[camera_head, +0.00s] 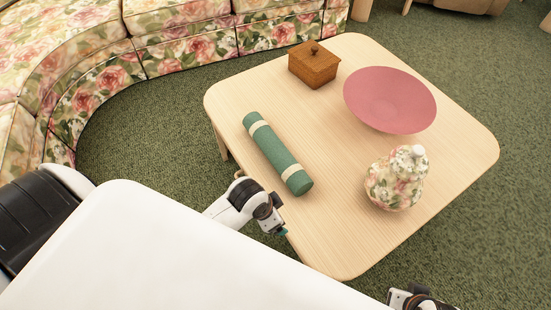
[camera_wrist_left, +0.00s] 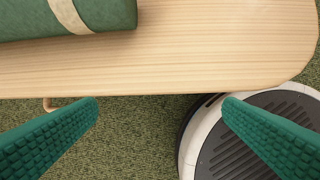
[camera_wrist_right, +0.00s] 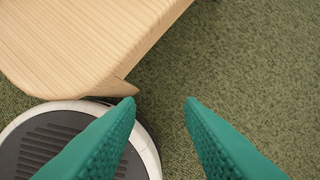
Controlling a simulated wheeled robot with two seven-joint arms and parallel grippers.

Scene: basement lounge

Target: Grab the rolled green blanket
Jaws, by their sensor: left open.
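The rolled green blanket (camera_head: 278,154) lies on the light wooden table (camera_head: 335,225), near its left edge. It has two cream bands, and its near end also shows at the top left of the left wrist view (camera_wrist_left: 108,14). My left gripper (camera_head: 282,232) is at the table's near left edge, just short of the blanket's near end and apart from it. In the left wrist view its green fingers are spread with nothing between them (camera_wrist_left: 160,105). My right gripper (camera_wrist_right: 160,105) is open and empty over the carpet beside a table corner.
On the table stand a wooden box (camera_head: 314,66), a wide pink bowl (camera_head: 390,98) and a floral lidded jar (camera_head: 397,180), all to the right of the blanket. A floral sofa (camera_head: 190,35) curves behind. Green carpet (camera_head: 130,150) is clear around the table.

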